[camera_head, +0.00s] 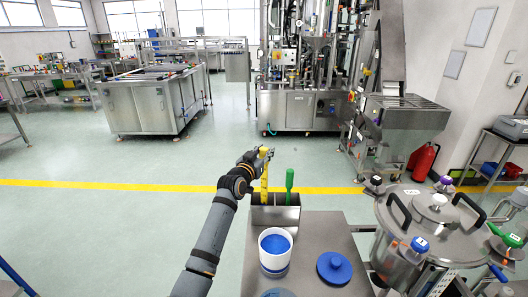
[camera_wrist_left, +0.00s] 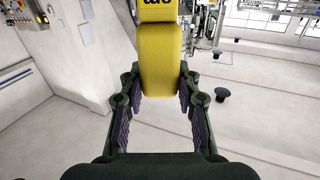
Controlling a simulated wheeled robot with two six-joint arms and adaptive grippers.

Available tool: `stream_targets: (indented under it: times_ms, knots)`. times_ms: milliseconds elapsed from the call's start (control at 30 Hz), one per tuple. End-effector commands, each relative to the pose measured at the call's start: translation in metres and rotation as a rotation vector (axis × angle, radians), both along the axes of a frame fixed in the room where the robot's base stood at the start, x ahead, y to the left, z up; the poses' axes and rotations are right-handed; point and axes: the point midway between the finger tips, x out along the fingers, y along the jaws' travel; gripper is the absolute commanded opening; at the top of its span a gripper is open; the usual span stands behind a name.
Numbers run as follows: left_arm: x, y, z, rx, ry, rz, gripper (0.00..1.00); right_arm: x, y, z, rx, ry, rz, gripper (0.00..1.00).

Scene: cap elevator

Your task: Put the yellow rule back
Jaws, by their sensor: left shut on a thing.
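My left gripper (camera_head: 262,157) is shut on the yellow rule (camera_head: 264,186), which hangs upright below it. The rule also shows between the two dark fingers in the wrist view (camera_wrist_left: 160,62). A steel holder box (camera_head: 276,215) stands at the far left corner of the steel table. The rule's lower end is at the rim of the box, on its left side; I cannot tell whether it is inside or just above. My right gripper is out of view.
A green-handled tool (camera_head: 289,180) stands in the right side of the box. A white container with blue contents (camera_head: 274,248) and a blue lid (camera_head: 334,267) are nearer on the steel table (camera_head: 318,232). A steel vessel (camera_head: 432,215) stands to the right.

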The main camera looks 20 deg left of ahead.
Motion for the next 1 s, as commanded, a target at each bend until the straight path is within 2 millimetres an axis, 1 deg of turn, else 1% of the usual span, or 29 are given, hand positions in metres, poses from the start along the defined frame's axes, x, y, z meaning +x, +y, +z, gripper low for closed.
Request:
stream_targets:
  times_ms: [100, 133, 267, 300, 533, 633, 667, 767, 1000]
  knots:
    - [0.0, 0.0, -0.004, 0.0, -0.001, 0.0, 0.0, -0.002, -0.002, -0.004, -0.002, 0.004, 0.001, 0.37]
    - [0.0, 0.0, -0.003, 0.0, -0.001, 0.0, 0.35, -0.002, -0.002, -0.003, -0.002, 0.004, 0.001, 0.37]
    - [0.0, 0.0, -0.003, 0.0, 0.0, 0.0, 0.53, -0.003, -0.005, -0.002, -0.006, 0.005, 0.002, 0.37]
    - [0.0, 0.0, -0.003, 0.0, 0.0, 0.0, 0.55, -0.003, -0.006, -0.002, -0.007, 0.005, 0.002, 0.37]
    - [0.0, 0.0, -0.002, 0.0, 0.0, 0.0, 0.55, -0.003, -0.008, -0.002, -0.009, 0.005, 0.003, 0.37]
    - [-0.001, 0.0, 0.003, 0.001, -0.001, 0.0, 0.55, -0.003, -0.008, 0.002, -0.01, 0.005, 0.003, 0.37]
    - [-0.004, 0.001, 0.0, 0.001, -0.001, 0.0, 0.55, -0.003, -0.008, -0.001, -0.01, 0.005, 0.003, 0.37]
    - [-0.02, 0.003, -0.002, 0.004, 0.0, 0.001, 0.55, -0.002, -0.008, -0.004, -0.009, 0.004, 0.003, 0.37]
    - [-0.078, 0.009, -0.004, 0.004, 0.0, 0.0, 0.55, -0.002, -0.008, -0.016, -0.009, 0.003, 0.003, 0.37]
